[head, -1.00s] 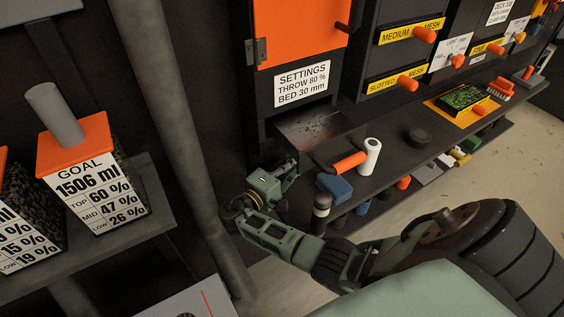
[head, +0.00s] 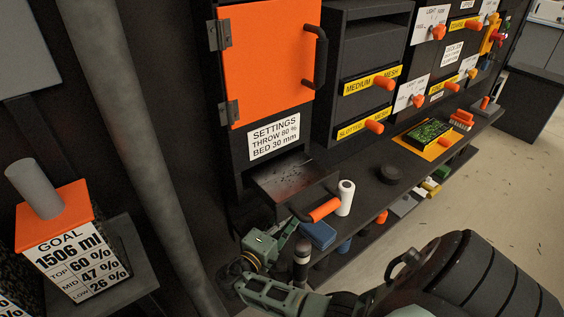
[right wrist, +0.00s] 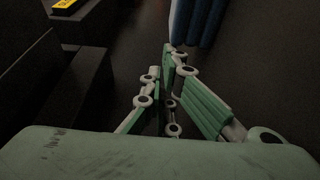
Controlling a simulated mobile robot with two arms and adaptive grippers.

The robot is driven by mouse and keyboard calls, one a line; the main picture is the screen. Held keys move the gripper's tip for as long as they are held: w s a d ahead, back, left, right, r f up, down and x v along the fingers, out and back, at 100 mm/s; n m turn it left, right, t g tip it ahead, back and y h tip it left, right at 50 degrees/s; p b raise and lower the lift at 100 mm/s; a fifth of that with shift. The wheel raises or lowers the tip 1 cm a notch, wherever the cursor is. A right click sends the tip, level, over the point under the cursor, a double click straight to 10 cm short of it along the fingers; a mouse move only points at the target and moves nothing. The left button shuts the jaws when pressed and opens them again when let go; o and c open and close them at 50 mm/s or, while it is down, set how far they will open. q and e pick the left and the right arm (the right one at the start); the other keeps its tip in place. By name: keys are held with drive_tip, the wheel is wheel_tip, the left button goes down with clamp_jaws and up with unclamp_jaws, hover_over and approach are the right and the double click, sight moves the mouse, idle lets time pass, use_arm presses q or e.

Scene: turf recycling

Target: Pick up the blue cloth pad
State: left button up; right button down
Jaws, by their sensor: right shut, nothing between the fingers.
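The blue cloth pad (head: 318,234) lies on the dark shelf, below the orange handle of the chute tray. A blue ribbed surface that looks like the pad (right wrist: 200,24) also shows at the top of the right wrist view. My right gripper (head: 291,226) is just left of the pad in the head view. Its green fingers (right wrist: 168,62) are shut and empty, with the blue surface beyond them to the right. I cannot tell whether the fingers touch the pad. My left gripper is not in view.
A white roll (head: 345,197) and the orange-handled tray (head: 296,178) are close behind the pad. A black-and-grey cylinder (head: 301,262) stands near my gripper. A black puck (head: 389,174) is further right on the shelf (head: 366,200). A grey pipe (head: 135,150) rises at left.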

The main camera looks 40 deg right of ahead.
drive_tip(key=shift+s+r, duration=0.15)
drive_tip(key=shift+s, duration=0.4)
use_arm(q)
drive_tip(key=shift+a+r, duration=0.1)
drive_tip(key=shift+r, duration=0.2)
use_arm(e)
drive_tip(key=shift+a, duration=0.1)
drive_tip(key=v, duration=1.2)
drive_tip(key=c, duration=2.5)
unclamp_jaws()
drive_tip(key=shift+c, duration=0.2)
